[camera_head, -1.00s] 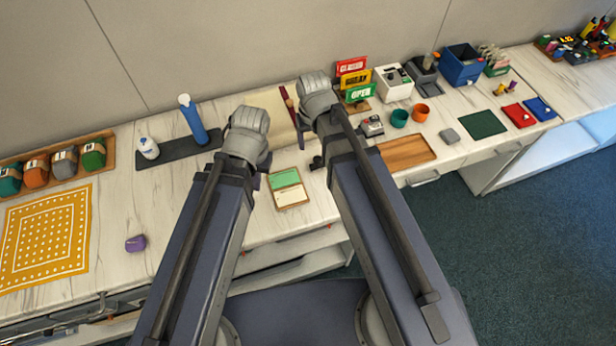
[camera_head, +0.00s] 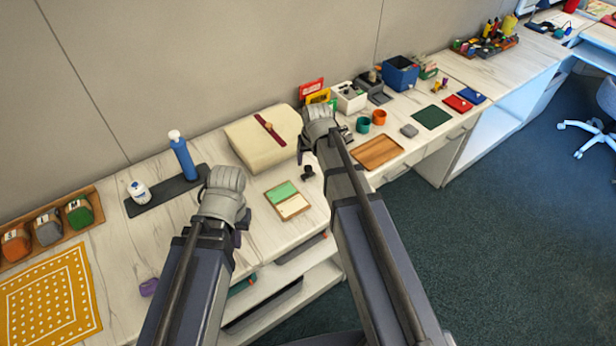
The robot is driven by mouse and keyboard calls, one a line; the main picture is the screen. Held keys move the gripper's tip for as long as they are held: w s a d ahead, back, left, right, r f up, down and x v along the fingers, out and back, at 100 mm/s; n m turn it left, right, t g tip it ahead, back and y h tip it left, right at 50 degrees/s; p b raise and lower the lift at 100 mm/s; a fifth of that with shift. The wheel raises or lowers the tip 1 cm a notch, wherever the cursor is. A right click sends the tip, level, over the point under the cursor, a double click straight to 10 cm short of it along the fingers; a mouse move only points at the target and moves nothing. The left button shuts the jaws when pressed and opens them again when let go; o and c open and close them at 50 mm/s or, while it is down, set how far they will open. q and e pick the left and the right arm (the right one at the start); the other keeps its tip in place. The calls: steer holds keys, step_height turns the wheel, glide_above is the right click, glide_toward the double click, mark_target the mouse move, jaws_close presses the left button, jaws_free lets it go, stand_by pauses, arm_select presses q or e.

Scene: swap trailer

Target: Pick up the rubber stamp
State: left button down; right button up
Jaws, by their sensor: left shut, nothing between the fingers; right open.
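A small black object (camera_head: 308,172), which looks like the rubber stamp, stands on the white marbled counter just right of a green and cream pad (camera_head: 288,200). It is too small to be sure of. My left gripper (camera_head: 226,188) is over the counter to the left of the pad, shut and empty, with its fingers mostly hidden behind the wrist. My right gripper (camera_head: 319,124) is open, above and beyond the black object, in front of the sign cards. Neither gripper visibly touches the black object.
A cream bag (camera_head: 255,140) lies behind the pad. A wooden tray (camera_head: 378,151), teal cup (camera_head: 362,125) and orange cup (camera_head: 379,117) are to the right. A yellow dotted cloth (camera_head: 48,300) lies at left.

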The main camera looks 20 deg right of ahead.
mark_target(308, 167)
arm_select(q)
step_height(308, 167, down, 2)
steer(key=shift+f+b, duration=0.2)
steer(key=shift+b, duration=0.85)
arm_select(e)
steer(key=shift+x, duration=1.25)
arm_select(q)
step_height(308, 167, down, 5)
steer(key=b, duration=0.5)
arm_select(e)
steer(key=x, duration=0.5)
steer(key=shift+w+a, duration=0.1)
steer(key=shift+w, duration=0.1)
arm_select(q)
steer(key=shift+r, duration=0.1)
arm_select(e)
jaws_close()
